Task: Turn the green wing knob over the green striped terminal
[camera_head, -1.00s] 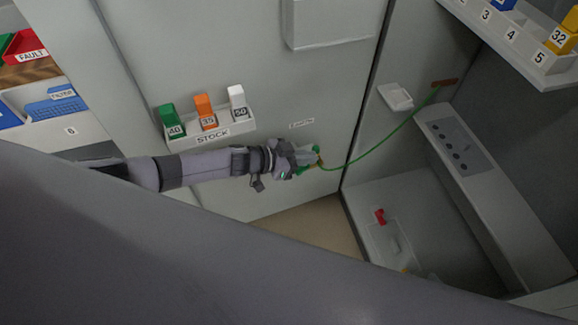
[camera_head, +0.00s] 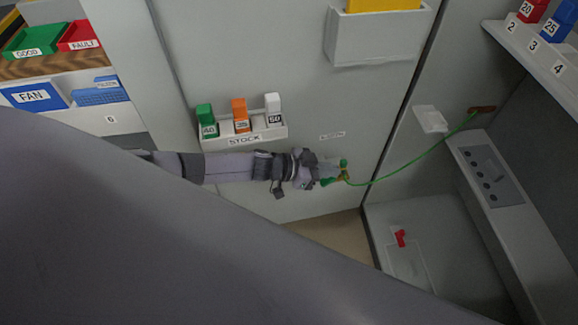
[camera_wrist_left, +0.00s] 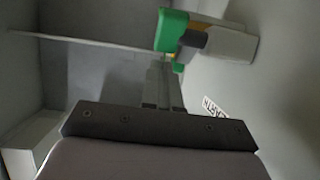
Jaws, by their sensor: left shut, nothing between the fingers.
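The green wing knob (camera_head: 343,163) is on the grey wall panel at the end of my left arm in the head view. A yellowish part shows beside it, with a green cable (camera_head: 411,161) running from there to the right. My left gripper (camera_head: 331,171) is at the knob's left side, shut and empty. In the left wrist view the green knob (camera_wrist_left: 171,31) is just beyond the shut fingertips (camera_wrist_left: 168,66), very close; contact cannot be told. A pale block (camera_wrist_left: 230,44) with a yellow edge lies beside it. I cannot make out the terminal's stripes. My right gripper is not in view.
The STOCK holder (camera_head: 270,133) with green, orange and white pieces is on the panel above my left arm. A grey bin (camera_head: 372,50) is higher up. The cable's far end meets a brown piece (camera_head: 481,109) near a grey sloped console (camera_head: 500,205).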

